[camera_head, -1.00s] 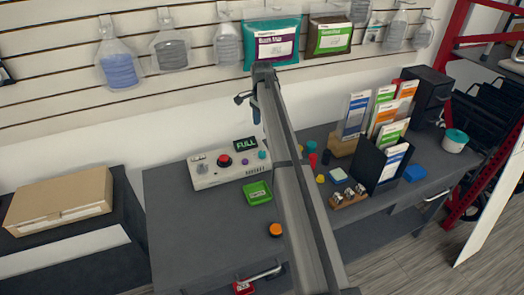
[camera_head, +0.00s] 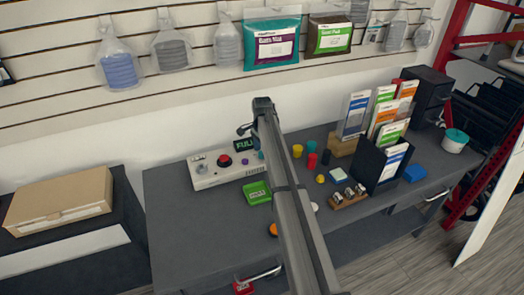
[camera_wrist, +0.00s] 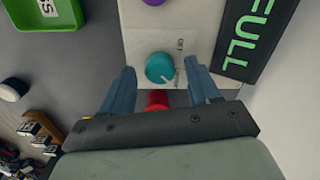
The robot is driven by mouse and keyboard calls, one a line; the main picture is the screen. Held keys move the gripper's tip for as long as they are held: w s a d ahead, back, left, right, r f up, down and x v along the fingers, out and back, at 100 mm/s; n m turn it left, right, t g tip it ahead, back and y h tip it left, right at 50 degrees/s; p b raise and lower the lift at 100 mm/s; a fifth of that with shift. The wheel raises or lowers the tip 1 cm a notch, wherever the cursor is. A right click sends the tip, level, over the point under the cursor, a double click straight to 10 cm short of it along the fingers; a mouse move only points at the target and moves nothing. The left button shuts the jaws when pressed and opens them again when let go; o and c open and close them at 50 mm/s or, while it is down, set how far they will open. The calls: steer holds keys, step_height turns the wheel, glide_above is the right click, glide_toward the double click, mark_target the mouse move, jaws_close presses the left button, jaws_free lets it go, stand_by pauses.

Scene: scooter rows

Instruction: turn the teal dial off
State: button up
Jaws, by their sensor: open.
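The teal dial (camera_wrist: 160,68) is a round knob with a pale pointer mark, on the white control panel (camera_wrist: 138,20); a printed OFF label sits near it. In the wrist view my gripper (camera_wrist: 160,74) is open, with one blue-grey finger on either side of the dial and gaps between them; whether they are down at its height I cannot tell. In the head view the panel (camera_head: 205,178) stands on the grey bench, and my arm hides most of the dial and the fingers.
A FULL display (camera_wrist: 243,35) stands close to the right finger in the wrist view. A purple knob (camera_wrist: 153,2) is beyond the dial, and a red object (camera_wrist: 157,99) shows between the fingers. A green tray (camera_head: 257,192) lies before the panel.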

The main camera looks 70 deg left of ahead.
steer(key=shift+f, duration=0.2)
steer(key=shift+c, duration=0.3)
steer(key=c, duration=1)
